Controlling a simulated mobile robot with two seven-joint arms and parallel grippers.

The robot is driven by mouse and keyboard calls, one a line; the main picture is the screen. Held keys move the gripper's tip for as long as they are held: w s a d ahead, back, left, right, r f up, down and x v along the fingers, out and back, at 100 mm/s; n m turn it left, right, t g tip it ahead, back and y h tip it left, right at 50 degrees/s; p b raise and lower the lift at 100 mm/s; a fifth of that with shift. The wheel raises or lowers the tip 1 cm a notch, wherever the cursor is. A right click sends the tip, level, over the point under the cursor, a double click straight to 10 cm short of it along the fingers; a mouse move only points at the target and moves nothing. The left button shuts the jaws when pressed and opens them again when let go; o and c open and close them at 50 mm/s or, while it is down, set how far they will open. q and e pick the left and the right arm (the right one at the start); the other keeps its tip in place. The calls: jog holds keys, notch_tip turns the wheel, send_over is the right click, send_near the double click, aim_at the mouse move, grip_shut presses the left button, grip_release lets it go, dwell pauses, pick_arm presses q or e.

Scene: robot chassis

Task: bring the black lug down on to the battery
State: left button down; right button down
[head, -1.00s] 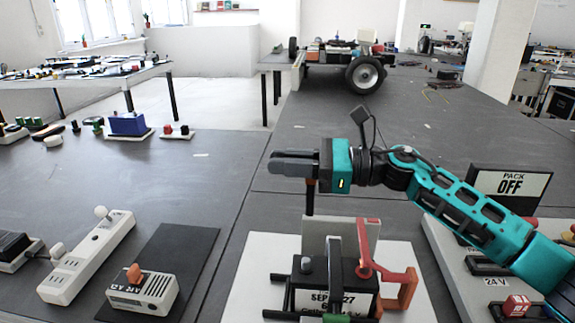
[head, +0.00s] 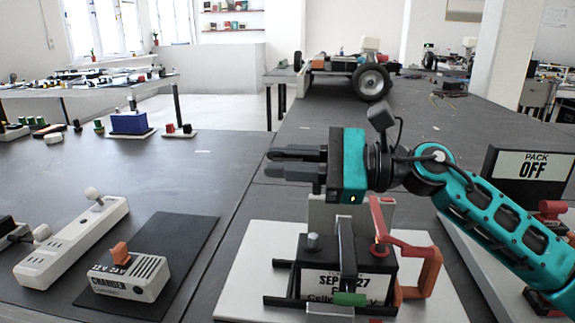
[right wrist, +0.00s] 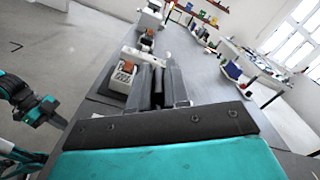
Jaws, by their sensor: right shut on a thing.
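The battery (head: 378,278) is a black block with a white date label, in a holder on a pale board.
A red lever (head: 382,222) and an orange bracket (head: 430,275) rise at the battery's right. A "PACK OFF" sign (head: 530,165) stands at right. The charger (head: 130,272) and a white power strip (head: 75,245) lie at left.

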jog(key=c, duration=1.1)
grip_release()
jog(key=shift+d, duration=0.1)
jog(key=s+d+b, duration=0.1)
jog(key=s+d, duration=0.1)
jog(key=d, duration=1)
jog(key=shift+s+d, duration=0.25)
